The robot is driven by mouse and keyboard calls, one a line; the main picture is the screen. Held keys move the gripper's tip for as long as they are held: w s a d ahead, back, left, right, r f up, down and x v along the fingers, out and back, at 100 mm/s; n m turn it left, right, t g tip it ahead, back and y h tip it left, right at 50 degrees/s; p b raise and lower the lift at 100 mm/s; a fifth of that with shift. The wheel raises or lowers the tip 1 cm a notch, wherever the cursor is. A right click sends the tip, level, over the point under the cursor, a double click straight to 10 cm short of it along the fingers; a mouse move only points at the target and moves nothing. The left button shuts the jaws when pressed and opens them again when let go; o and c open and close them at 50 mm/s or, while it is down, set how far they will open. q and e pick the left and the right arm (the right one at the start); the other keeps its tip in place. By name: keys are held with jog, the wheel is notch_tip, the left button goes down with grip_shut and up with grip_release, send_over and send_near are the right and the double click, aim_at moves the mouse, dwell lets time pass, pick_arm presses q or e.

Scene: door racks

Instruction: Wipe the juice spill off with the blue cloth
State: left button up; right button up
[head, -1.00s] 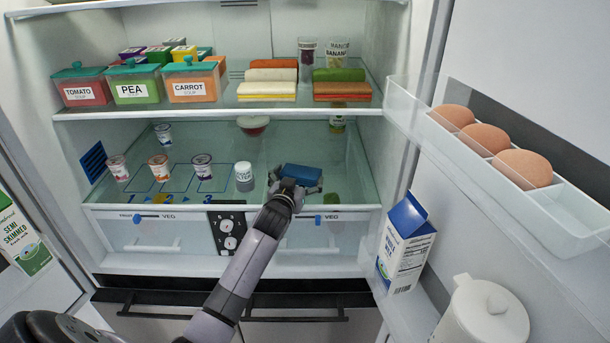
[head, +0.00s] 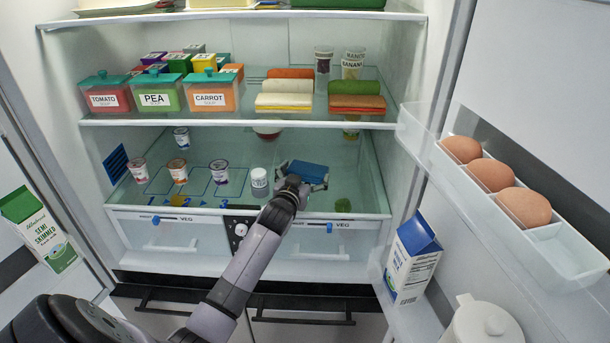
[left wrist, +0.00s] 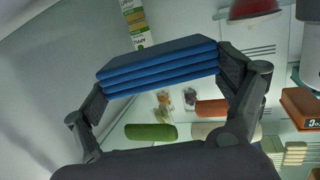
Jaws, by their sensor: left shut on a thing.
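My left gripper (head: 291,183) is shut on the folded blue cloth (head: 306,171), over the right part of the lower glass shelf. In the left wrist view the cloth (left wrist: 158,68) shows as several stacked blue layers between the two fingers (left wrist: 162,82). Whether the cloth touches the shelf is unclear. A small yellowish patch (head: 179,200), possibly the juice spill, lies by the number 2 at the shelf's front, left of the gripper. A green patch (head: 343,205) shows at the front right; its nature is unclear. My right gripper is out of view.
A white jar (head: 260,182) stands close left of the cloth. Yogurt cups (head: 219,171) stand on the marked area further left. The upper shelf (head: 240,122) overhead holds soup boxes and folded cloths. The open door with its egg tray (head: 555,240) is at the right.

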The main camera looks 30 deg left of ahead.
pick_arm(q)
jog(key=shift+r+p, duration=0.7)
jog(key=shift+r, duration=0.45)
notch_tip(320, 180, up, 3)
jog(key=p, duration=0.3)
